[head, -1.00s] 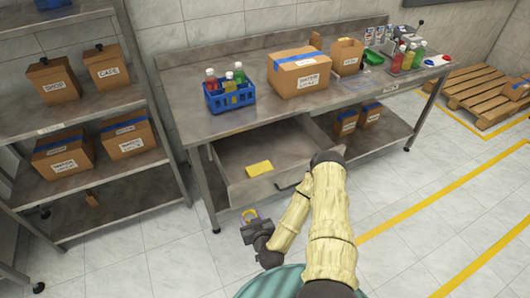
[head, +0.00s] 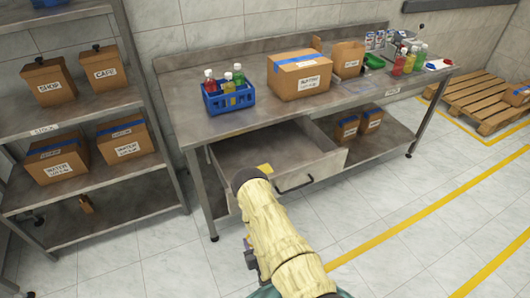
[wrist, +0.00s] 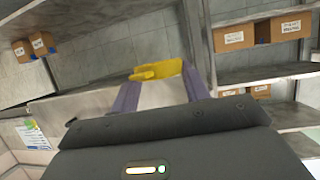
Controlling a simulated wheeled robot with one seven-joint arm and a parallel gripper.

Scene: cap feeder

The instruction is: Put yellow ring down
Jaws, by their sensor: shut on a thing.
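The yellow ring (wrist: 160,70) is held between the two fingers of my gripper (wrist: 158,76) in the wrist view, clear of any surface there. The gripper is shut on it.
The benchtop carries a blue crate (head: 228,103) of bottles and a carton (head: 300,78). A shelf rack (head: 120,207) stands left.

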